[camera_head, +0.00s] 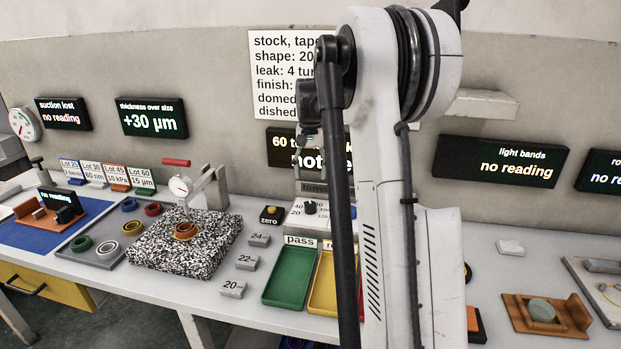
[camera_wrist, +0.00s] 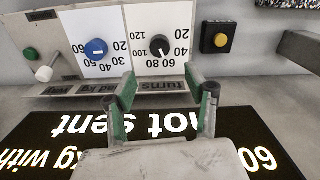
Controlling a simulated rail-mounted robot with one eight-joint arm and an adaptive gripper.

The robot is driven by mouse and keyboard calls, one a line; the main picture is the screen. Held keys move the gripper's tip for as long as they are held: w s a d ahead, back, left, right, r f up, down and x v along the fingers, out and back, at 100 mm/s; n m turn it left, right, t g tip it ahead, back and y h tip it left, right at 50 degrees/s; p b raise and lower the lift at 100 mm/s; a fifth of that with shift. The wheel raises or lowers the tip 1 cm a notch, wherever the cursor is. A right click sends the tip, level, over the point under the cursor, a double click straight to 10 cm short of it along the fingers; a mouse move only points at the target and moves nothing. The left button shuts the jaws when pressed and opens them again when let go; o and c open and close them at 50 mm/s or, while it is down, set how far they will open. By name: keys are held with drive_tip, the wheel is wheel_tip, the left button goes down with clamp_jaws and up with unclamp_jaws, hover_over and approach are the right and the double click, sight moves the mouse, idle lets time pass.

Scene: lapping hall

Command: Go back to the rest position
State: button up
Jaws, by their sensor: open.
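My gripper (camera_wrist: 161,78) is open and empty, its two green-padded fingers apart in the wrist view. It is over the control panel (camera_wrist: 136,20), whose black knob (camera_wrist: 160,45) and blue knob (camera_wrist: 96,48) show beyond the fingertips. No contact with the panel is visible. In the head view my upright arm stands right of centre and hides much of the panel and part of the dark display (camera_head: 281,137) behind it.
Left on the bench are a speckled block (camera_head: 160,252) with a dial gauge (camera_head: 181,187) and several coloured rings. Green (camera_head: 289,279) and yellow (camera_head: 322,285) trays lie at the front. A brown fixture (camera_head: 518,315) stands at right. The black zero button box (camera_head: 270,216) is beside the panel.

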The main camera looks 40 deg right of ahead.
idle(0.5)
drive_tip(key=s+a+r+n+t+h, duration=0.15)
drive_tip(key=s+a+r, duration=0.3)
drive_tip(key=a, duration=0.75)
drive_tip(key=s+a+r+n+t+y, duration=0.1)
drive_tip(key=s+a+r+n+t, duration=0.25)
drive_tip(key=a, duration=0.75)
drive_tip(key=s+a+f+n+t, duration=0.1)
drive_tip(key=s+a+f+n, duration=0.1)
drive_tip(key=s+a, duration=0.6)
drive_tip(key=s+a+f+n+t, duration=0.1)
drive_tip(key=s+a+f, duration=0.3)
drive_tip(key=s+a, duration=0.4)
drive_tip(key=shift+s+f+n, duration=0.25)
drive_tip(key=shift+s+n, duration=0.45)
drive_tip(key=shift+s, duration=0.45)
drive_tip(key=shift+c, duration=0.4)
